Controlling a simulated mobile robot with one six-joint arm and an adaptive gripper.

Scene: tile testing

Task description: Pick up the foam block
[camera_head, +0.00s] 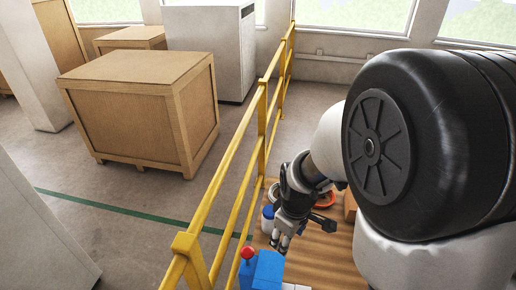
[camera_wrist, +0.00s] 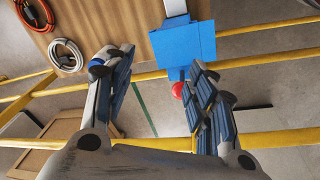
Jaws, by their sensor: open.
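A blue block-like thing (camera_head: 268,270) stands at the front of the wooden table in the head view, beside a blue part topped by a red ball (camera_head: 248,253). In the wrist view the blue thing (camera_wrist: 185,43) lies at upper centre, with the red ball (camera_wrist: 178,90) below it. I cannot tell whether it is the foam block. My gripper (camera_head: 284,243) is above the table, just behind the blue thing in the head view. In the wrist view my gripper (camera_wrist: 160,62) is open with nothing between its fingers; the right finger partly covers the red ball.
A yellow railing (camera_head: 225,205) runs along the table's left side. Red (camera_wrist: 36,12) and white (camera_wrist: 66,55) coils lie on the table (camera_wrist: 115,22). A wooden crate (camera_head: 140,110) stands beyond the railing.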

